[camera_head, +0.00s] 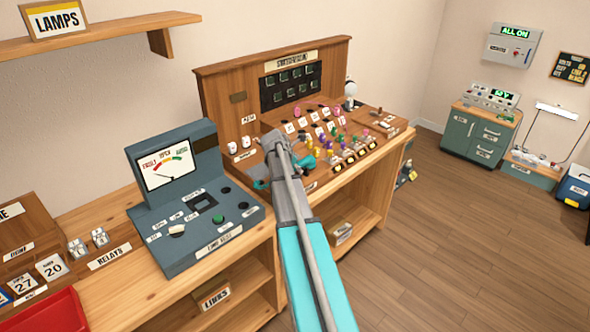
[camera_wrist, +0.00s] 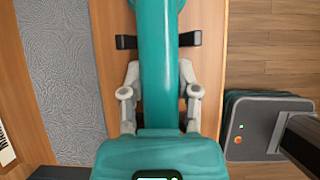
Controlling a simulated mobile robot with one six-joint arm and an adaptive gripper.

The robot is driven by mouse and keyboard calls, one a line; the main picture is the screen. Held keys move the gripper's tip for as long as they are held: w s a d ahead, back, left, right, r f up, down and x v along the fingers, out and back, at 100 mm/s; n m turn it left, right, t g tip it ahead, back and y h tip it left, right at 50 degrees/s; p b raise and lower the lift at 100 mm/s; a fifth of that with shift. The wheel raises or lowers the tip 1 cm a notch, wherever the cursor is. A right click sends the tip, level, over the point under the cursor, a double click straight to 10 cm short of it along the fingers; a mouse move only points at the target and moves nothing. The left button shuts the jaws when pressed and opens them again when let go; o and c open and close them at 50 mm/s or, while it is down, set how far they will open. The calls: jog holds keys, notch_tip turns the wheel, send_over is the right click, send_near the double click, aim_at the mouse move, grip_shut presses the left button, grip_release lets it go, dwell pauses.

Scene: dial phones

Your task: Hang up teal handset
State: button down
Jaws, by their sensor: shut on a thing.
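The teal handset (camera_wrist: 157,70) runs up the middle of the wrist view, its rounded far end cut off at the top edge. My gripper (camera_wrist: 158,40) has its fingers on both sides of the handle and is shut on it. In the head view, teal parts of the handset (camera_head: 305,161) show beside the end of my arm, in front of the wooden switchboard (camera_head: 225,95). My arm hides the fingertips there. I cannot make out a cradle, or whether the handset touches the desk.
Left of my arm stands the blue-grey meter console (camera_head: 190,240). Several coloured plugs (camera_head: 327,145) crowd the switchboard's desk close by on the right. A white lamp (camera_head: 350,92) stands farther back. The wooden floor (camera_head: 450,240) on the right is clear.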

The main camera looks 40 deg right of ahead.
jog(key=shift+f+b, duration=0.35)
jog(key=shift+f, duration=0.05)
jog(key=shift+c, duration=1.3)
grip_release()
jog(key=shift+o, duration=1.2)
jog(key=shift+r, duration=0.1)
jog(key=shift+r+p, duration=3.7)
jog(key=shift+p, duration=0.05)
